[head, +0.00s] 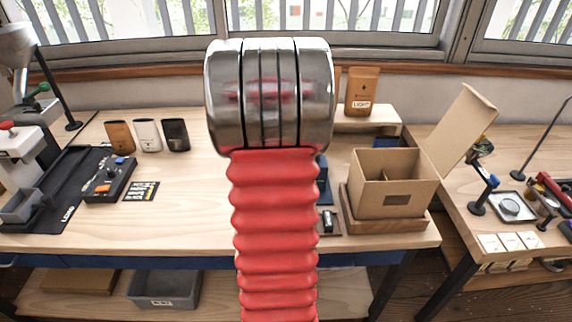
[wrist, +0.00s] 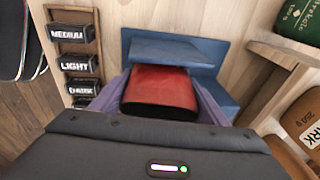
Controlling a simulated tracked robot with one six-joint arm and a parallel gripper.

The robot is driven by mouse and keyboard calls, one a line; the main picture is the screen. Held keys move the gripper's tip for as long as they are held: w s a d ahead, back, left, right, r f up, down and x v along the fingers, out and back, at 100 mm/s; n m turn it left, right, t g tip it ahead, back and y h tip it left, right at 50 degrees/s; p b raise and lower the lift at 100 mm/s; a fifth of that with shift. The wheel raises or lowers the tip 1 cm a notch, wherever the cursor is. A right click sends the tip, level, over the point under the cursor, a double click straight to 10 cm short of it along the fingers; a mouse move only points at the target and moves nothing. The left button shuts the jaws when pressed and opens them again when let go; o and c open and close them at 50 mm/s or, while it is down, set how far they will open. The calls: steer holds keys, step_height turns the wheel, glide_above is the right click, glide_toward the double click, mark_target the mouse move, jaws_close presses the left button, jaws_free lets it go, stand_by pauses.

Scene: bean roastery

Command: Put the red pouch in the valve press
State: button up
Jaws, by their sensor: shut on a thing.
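My gripper (wrist: 161,88) shows in the wrist view, with its purple fingers shut on the sides of the red pouch (wrist: 160,86). The blue valve press (wrist: 178,48) is right beyond the pouch, with an upper plate and a lower part. The pouch's far edge meets the front of the upper plate; I cannot tell how far it reaches in or whether it rests on the press. In the head view, my arm hides the gripper and the pouch, and only a blue sliver of the press (head: 324,182) shows right of the arm.
A rack (wrist: 78,55) labelled MEDIUM, LIGHT and DARK stands left of the press. A raised shelf (wrist: 283,62) with pouches is close on the right. An open cardboard box (head: 394,190) sits on the bench's right. The bench's middle left (head: 195,190) is clear.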

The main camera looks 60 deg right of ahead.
steer(key=shift+f, duration=0.1)
stand_by(0.3)
steer(key=o, duration=1.1)
steer(key=shift+o, duration=0.3)
steer(key=shift+o, duration=1)
steer(key=shift+s+d+v, duration=0.1)
steer(key=shift+d+v, duration=0.1)
steer(key=shift+v, duration=0.95)
steer(key=shift+s+d+v, duration=0.1)
steer(key=shift+d+v, duration=0.15)
steer(key=shift+v, duration=0.9)
steer(key=shift+s+d+v, duration=0.1)
steer(key=shift+d+v, duration=0.1)
steer(key=shift+v, duration=0.95)
steer(key=shift+w, duration=0.1)
